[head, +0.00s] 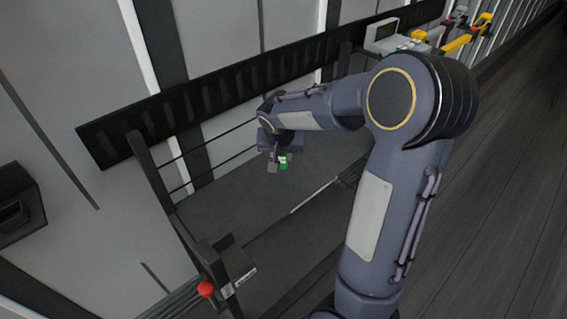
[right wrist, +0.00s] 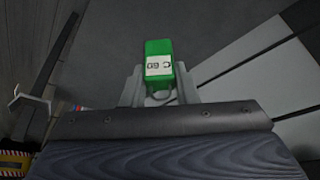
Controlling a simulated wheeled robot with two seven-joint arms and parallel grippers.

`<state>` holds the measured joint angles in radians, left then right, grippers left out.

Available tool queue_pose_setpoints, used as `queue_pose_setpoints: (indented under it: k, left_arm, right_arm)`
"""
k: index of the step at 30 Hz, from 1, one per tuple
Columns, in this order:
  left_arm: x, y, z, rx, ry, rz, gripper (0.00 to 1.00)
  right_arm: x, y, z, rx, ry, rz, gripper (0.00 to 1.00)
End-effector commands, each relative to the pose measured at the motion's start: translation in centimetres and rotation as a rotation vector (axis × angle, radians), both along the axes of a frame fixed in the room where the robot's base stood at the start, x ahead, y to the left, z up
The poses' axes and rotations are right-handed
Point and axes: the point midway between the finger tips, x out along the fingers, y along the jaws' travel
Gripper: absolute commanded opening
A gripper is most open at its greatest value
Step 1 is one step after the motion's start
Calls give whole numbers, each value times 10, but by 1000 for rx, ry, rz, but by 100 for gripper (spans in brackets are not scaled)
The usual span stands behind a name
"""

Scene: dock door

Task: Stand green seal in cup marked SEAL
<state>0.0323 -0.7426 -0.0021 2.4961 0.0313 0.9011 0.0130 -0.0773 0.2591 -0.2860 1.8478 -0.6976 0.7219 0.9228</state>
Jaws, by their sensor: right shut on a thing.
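The green seal (head: 284,161) shows small in the head view, at the end of my far-reaching right arm. My right gripper (head: 277,164) is shut on it, above the dark floor area beyond the black post. In the right wrist view the green seal (right wrist: 158,50) sticks out past the grey fingers of the right gripper (right wrist: 158,88). I cannot make out a cup marked SEAL in either view. My left gripper is not in view.
A black slotted rail (head: 215,105) runs along the pale wall. A black post with a red knob (head: 205,288) and a small labelled dark box (head: 232,262) stands in front. A pale device (head: 395,38) and yellow parts (head: 455,44) are at the top right.

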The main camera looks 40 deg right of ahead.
Motion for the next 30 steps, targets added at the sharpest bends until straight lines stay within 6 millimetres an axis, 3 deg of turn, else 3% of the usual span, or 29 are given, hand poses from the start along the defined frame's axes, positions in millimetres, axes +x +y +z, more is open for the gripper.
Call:
queue_pose_setpoints:
  k: [3,11,18,30]
  left_arm:
    - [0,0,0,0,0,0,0]
    - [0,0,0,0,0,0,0]
    - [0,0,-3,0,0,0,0]
    - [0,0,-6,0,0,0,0]
  right_arm:
    - [12,-12,-23,-1,6,-1,5]
    - [24,-22,-42,1,2,0,5]
    - [28,-25,-75,1,2,2,5]
    - [28,-25,-81,1,0,1,5]
